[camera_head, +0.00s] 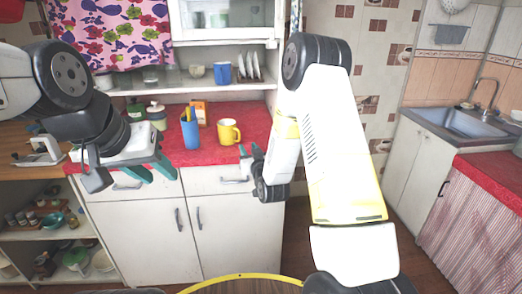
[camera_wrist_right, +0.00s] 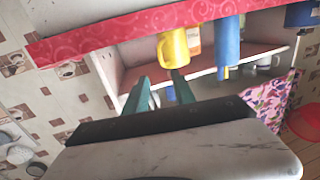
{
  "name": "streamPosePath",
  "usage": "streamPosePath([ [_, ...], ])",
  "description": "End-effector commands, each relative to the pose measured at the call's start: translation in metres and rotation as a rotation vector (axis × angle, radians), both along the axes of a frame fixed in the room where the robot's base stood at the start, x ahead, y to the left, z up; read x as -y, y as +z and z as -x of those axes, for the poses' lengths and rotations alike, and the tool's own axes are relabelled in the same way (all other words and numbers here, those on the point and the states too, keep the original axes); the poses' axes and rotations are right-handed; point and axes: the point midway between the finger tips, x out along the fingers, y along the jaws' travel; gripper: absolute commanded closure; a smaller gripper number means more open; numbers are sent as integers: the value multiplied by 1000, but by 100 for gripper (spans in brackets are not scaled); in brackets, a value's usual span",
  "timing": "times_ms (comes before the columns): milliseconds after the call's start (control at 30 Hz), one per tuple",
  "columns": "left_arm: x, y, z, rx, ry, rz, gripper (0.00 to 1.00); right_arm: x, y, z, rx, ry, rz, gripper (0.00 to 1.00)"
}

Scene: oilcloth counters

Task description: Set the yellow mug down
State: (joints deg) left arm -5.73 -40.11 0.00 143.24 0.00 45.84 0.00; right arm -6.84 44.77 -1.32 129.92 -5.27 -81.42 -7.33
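The yellow mug (camera_head: 229,132) stands upright on the red oilcloth counter (camera_head: 205,153), near its right part. In the right wrist view, which is turned upside down, the yellow mug (camera_wrist_right: 174,47) shows just beyond the fingertips. My right gripper (camera_head: 249,152) is just right of and in front of the mug. In the right wrist view its two teal fingers (camera_wrist_right: 161,88) are spread apart with nothing between them. My left gripper (camera_head: 152,170) is at the left, in front of the counter, with its teal fingers apart and empty.
A blue cup (camera_head: 190,132) holding things, an orange box (camera_head: 199,111) and jars (camera_head: 157,114) stand left of and behind the mug. A shelf above holds a blue mug (camera_head: 222,72) and plates. The counter's front edge lies close to both grippers.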

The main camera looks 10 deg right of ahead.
Motion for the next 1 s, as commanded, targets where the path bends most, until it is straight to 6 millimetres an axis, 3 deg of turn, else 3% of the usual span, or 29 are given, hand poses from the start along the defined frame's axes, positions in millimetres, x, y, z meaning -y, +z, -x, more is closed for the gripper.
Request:
streamPosePath([
  [133,0,0,0,0,0,0,64,11,40,0,-85,-5,8,69],
  [233,0,0,0,0,0,0,64,21,69,11,-184,-8,16,69],
  [367,0,0,0,0,0,0,64,35,103,40,-318,-12,21,69],
  [467,0,0,0,0,0,0,64,46,125,73,-420,-16,21,69],
  [567,0,0,0,0,0,0,64,56,144,114,-524,-18,19,69],
  [700,0,0,0,0,0,0,64,69,163,183,-667,-19,15,69],
  [900,0,0,0,0,0,0,64,81,173,287,-857,-16,8,69],
  [1000,0,0,0,0,0,0,64,84,172,326,-924,-14,7,69],
])
